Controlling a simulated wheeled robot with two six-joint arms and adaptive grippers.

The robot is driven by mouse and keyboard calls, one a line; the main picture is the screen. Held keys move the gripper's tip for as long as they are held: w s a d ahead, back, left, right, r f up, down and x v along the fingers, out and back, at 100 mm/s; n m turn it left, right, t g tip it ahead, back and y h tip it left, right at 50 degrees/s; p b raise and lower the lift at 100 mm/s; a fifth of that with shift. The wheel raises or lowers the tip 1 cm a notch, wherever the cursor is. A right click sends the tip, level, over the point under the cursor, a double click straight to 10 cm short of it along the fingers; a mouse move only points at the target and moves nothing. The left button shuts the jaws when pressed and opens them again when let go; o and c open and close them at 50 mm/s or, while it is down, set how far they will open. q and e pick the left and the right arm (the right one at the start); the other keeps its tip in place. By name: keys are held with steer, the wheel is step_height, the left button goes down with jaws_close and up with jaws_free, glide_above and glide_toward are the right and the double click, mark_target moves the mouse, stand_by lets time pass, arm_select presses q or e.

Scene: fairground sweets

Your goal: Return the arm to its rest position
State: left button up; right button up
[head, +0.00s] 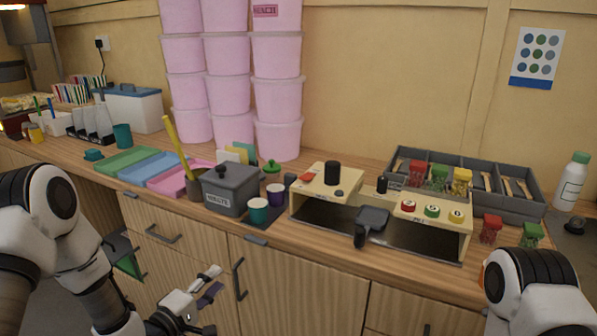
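My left arm (60,215) comes in from the left and bends down in front of the cupboard. Its gripper (214,281) is low in front of the wooden cupboard doors, below the counter edge. Its fingers look apart, with nothing seen between them. My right arm (535,285) shows only as a white and black link at the lower right corner. My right gripper is out of view.
A white bottle (571,183) stands at right. Cupboard handles (240,278) stick out near my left gripper.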

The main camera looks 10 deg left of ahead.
arm_select(q)
steer(key=s+d+f+m+g+y+p, duration=0.3)
steer(key=s+f+g, duration=0.4)
steer(key=s+f, duration=0.75)
steer(key=s+a+f+m+g+y, duration=0.1)
steer(key=s+f+m+g, duration=0.3)
steer(key=s, duration=0.5)
steer(key=s+a+f+m+g+y, duration=0.1)
steer(key=s+f+m+g, duration=0.3)
steer(key=s, duration=0.6)
steer(key=m+g+y, duration=0.1)
steer(key=m, duration=0.1)
steer(key=shift+a+m, duration=0.3)
steer(key=shift+a, duration=0.1)
